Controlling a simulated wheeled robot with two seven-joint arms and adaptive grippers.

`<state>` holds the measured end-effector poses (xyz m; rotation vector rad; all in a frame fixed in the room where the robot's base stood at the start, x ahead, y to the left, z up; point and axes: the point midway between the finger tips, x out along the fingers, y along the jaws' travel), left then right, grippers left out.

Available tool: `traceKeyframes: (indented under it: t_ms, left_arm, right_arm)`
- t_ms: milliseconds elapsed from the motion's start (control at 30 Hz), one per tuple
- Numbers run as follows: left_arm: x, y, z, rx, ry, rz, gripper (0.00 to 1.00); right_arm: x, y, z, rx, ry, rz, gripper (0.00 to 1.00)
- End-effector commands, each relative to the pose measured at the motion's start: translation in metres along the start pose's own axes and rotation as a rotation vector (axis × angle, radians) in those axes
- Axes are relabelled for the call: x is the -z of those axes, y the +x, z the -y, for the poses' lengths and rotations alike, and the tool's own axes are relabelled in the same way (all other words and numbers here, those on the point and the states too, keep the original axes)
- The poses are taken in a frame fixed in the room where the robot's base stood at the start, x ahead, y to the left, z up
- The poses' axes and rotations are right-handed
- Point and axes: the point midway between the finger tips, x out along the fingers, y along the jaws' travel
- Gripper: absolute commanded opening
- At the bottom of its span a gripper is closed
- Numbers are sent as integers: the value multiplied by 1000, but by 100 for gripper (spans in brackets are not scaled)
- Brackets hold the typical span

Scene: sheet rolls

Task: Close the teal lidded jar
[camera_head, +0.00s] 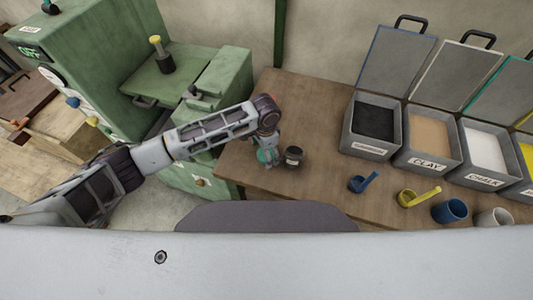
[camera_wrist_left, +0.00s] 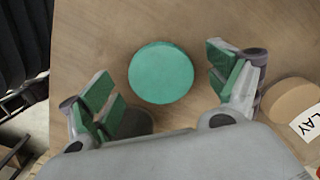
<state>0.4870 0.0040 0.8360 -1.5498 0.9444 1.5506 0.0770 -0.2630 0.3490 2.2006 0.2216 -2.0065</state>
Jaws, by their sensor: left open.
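A teal round top (camera_wrist_left: 161,72) lies between the fingers of my left gripper (camera_wrist_left: 160,78) in the left wrist view, with clear space on both sides. I cannot tell whether this disc is a loose lid or a lid on its jar, since its sides are hidden from above. In the head view, my left gripper (camera_head: 267,152) points down over the table's near left part, and a bit of teal shows among its fingers. The gripper is open and holds nothing. My right gripper is not in view.
A blue scoop (camera_head: 362,184), a yellow scoop (camera_head: 418,197) and cups stand further right. Open bins (camera_head: 371,150) line the back. A green machine (camera_head: 190,80) stands left of the table (camera_head: 310,110).

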Motion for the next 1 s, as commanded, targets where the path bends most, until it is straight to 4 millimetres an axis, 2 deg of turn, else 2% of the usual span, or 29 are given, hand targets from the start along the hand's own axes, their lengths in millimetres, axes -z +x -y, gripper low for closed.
traceKeyframes:
  t_ms: [133, 567, 867, 1000]
  left_arm:
    - [0, 6, 0, 0, 1, 0, 90]
    - [0, 6, 0, 0, 1, 0, 90]
    - [0, 6, 0, 0, 1, 0, 51]
    - [0, 6, 0, 0, 1, 0, 51]
  right_arm:
    - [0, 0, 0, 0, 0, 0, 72]
    - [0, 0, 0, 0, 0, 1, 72]
    - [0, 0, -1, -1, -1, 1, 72]
    - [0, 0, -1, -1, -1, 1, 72]
